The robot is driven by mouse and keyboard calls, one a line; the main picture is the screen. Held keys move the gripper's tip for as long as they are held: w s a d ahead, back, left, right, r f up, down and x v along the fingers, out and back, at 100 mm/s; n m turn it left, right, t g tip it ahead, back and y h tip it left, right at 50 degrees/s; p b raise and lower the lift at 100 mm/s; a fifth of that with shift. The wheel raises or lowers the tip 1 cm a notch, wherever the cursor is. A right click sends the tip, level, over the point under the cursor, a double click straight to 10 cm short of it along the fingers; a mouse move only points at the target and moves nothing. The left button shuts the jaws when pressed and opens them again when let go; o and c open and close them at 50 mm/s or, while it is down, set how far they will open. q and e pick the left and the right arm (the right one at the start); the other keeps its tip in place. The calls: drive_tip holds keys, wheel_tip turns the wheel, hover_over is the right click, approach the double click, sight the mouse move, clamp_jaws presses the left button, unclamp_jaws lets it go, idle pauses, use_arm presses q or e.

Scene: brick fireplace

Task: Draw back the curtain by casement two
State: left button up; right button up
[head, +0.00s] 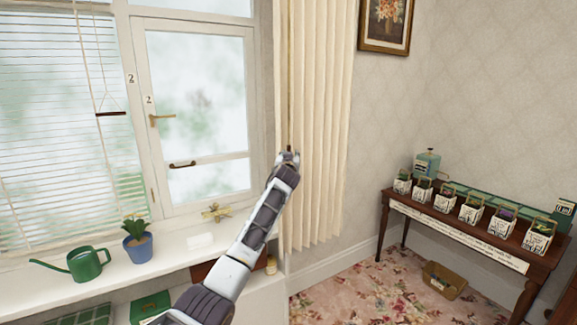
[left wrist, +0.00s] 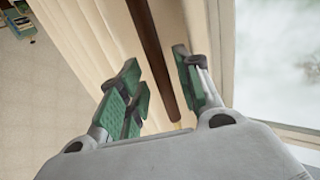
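The cream curtain (head: 318,120) hangs in folds at the right side of the window; it also shows in the left wrist view (left wrist: 95,40). A thin dark brown rod (head: 289,105) hangs along its window-side edge. Casement two (head: 195,95), marked with a 2, is shut, with a brass handle on its left. My left gripper (head: 289,158) is at the curtain's edge, at the rod's lower part. In the left wrist view my left gripper (left wrist: 157,65) is open, with the rod (left wrist: 152,50) between its green-padded fingers and gaps on both sides. My right gripper is not in view.
The sill (head: 185,245) holds a green watering can (head: 84,263) and a potted plant (head: 137,240). A blind (head: 60,150) covers the left pane. A wooden side table (head: 470,225) with several small baskets stands right; a cardboard box (head: 443,281) lies on the floor.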

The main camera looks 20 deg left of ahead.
use_arm(q)
drive_tip(key=v, duration=1.1)
drive_tip(key=shift+s, duration=0.25)
idle(0.4)
drive_tip(key=shift+d+r, duration=0.1)
drive_tip(key=shift+r, duration=0.05)
drive_tip(key=shift+m, duration=0.3)
